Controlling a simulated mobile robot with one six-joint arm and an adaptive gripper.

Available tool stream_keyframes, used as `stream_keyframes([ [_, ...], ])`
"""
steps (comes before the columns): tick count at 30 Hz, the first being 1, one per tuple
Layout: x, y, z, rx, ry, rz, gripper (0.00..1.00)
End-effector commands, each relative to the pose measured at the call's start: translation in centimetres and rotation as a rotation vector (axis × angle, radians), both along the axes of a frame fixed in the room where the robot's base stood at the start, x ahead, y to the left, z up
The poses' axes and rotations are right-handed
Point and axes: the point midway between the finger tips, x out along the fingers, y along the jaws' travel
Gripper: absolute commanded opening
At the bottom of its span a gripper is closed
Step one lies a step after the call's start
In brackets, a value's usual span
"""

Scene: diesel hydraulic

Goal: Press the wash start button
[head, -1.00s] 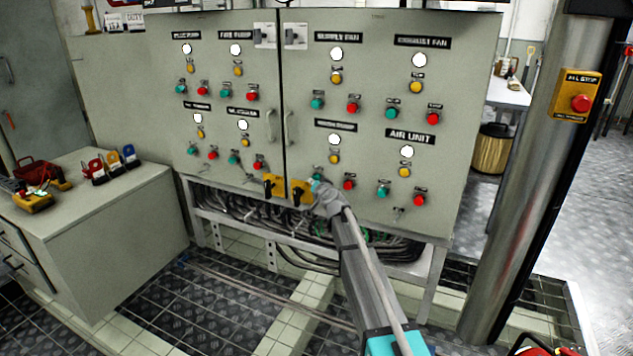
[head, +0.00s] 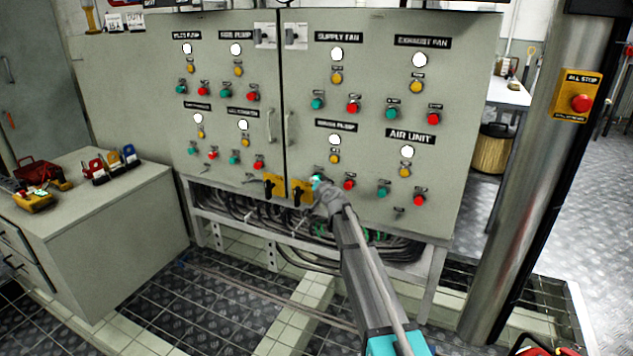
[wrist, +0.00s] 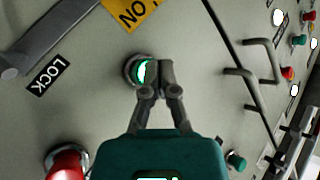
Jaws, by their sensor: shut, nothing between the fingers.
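The wash pump's green start button (wrist: 140,72) shows in the wrist view, with a bright glare on its face and a dark ring around it. My gripper (wrist: 155,84) is shut and empty. Its fingertips are at the button's right side and cover part of it; I cannot tell whether they press it. In the head view my gripper (head: 323,190) reaches the lower middle of the grey cabinet (head: 375,105), below the wash pump label (head: 336,126).
The wash pump's red button (head: 349,184) is just right of my gripper. A steel column (head: 535,170) with an all-stop box (head: 577,96) stands at right. A low cabinet (head: 110,225) stands at left.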

Motion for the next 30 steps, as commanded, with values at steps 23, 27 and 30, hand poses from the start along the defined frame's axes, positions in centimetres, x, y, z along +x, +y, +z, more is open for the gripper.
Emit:
stream_keyframes([
  [23,-1.4,0.4,0.0,-0.001,-0.001,-0.001,0.00],
  [27,-1.7,0.5,0.0,0.000,0.000,-0.001,0.00],
  [30,-1.7,0.5,0.0,0.000,0.000,-0.001,0.00],
])
